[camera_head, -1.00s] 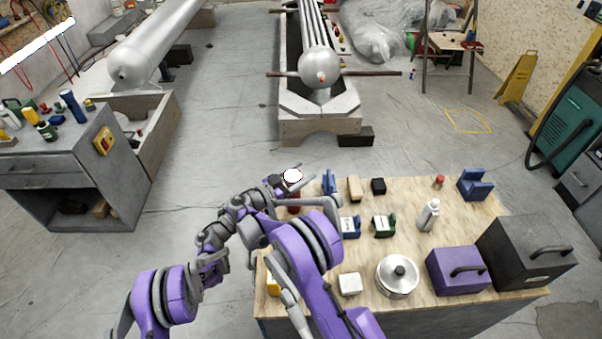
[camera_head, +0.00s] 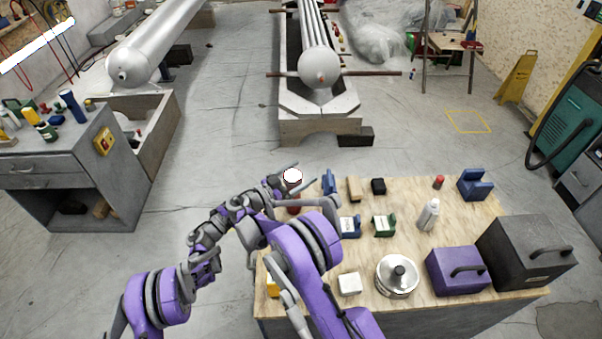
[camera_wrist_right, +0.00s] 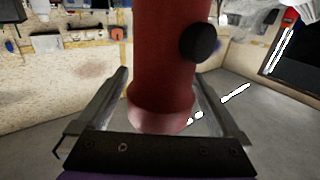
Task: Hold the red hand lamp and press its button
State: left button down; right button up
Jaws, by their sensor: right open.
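The red hand lamp (camera_head: 294,208) stands upright at the back left of the wooden worktop, with a bright white top. In the right wrist view its red body (camera_wrist_right: 160,60) stands between the fingers, with a round black button (camera_wrist_right: 198,42) on its side and a pale pink flared end low down. My right gripper (camera_head: 303,176) is at the upper part of the lamp, fingers open on either side of it. It also shows in the right wrist view (camera_wrist_right: 160,105), with gaps beside the lamp. My left gripper cannot be made out.
A blue holder (camera_head: 328,183) is close right of the lamp. Open floor lies behind.

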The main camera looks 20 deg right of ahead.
jog(key=v, duration=1.1)
jog(key=shift+s+a, duration=0.1)
jog(key=shift+a, duration=0.2)
